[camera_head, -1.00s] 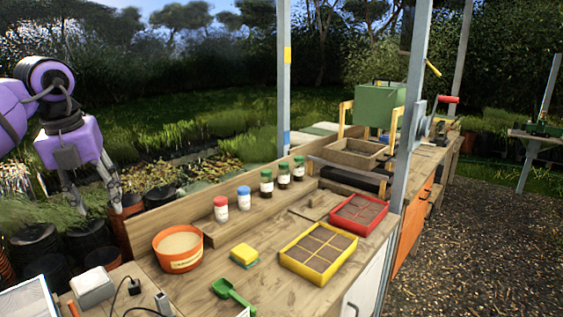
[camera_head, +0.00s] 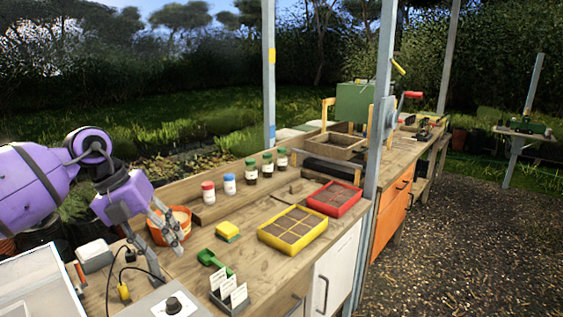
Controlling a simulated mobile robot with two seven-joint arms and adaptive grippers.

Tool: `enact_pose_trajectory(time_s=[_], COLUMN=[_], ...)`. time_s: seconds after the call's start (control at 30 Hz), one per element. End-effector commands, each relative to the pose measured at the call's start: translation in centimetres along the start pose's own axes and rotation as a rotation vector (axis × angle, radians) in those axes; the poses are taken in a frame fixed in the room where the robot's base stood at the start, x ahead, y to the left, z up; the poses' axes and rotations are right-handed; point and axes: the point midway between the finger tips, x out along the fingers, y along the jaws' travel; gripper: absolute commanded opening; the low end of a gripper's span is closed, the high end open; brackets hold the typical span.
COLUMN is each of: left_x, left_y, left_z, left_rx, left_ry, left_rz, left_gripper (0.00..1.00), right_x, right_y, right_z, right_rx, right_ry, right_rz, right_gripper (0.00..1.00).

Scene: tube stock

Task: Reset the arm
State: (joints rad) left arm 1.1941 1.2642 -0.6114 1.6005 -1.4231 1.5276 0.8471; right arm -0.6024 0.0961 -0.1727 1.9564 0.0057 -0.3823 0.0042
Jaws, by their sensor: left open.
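My left gripper (camera_head: 170,232) hangs from the purple arm at the left, above the near-left part of the wooden bench (camera_head: 262,270). It is open, with nothing seen between its fingers. In the picture it overlaps the orange pot (camera_head: 183,219) and hides part of it; I cannot tell how far apart they are. My right gripper is not in view.
A yellow sponge (camera_head: 228,229), green scoop (camera_head: 212,261), yellow-rimmed tray (camera_head: 293,230) and red tray (camera_head: 335,198) are on the bench. Jars (camera_head: 208,193) stand along the back. A label holder (camera_head: 231,291) is at the front. A metal post (camera_head: 380,110) rises beside the bench.

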Motion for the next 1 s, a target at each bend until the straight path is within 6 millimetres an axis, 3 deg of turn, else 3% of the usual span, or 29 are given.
enact_pose_trajectory(time_s=[0.03,0.2,0.3,0.4,0.53,0.67,0.77,0.87,1.0], left_x=[3.4,12.3,15.3,17.1,18.7,20.9,23.6,27.1,31.9], left_y=[-1.4,-7.4,-10.6,-12.4,-12.3,-8.9,-4.2,1.9,9.7], left_z=[-1.7,-8.3,-11.7,-13.8,-14.8,-14.7,-15.2,-17.3,-22.8], left_rx=[0.016,-0.002,-0.096,-0.255,-0.543,-0.907,-1.222,-1.554,-1.962], left_ry=[0.061,0.231,0.291,0.309,0.272,0.174,0.069,-0.049,-0.189], left_rz=[-0.082,-0.470,-0.724,-0.959,-1.211,-1.377,-1.429,-1.408,-1.284], left_gripper=[0.44,0.44,0.44,0.44,0.44,0.44,0.44,0.44,0.44], right_x=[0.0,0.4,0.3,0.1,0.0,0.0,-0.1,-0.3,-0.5], right_y=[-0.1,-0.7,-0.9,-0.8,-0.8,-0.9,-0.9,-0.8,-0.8], right_z=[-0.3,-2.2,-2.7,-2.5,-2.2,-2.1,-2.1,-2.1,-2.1], right_rx=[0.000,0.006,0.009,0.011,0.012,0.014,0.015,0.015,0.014], right_ry=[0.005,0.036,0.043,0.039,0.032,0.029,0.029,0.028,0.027], right_rz=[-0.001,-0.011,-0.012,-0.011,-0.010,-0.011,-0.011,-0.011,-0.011], right_gripper=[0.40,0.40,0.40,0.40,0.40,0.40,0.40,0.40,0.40])
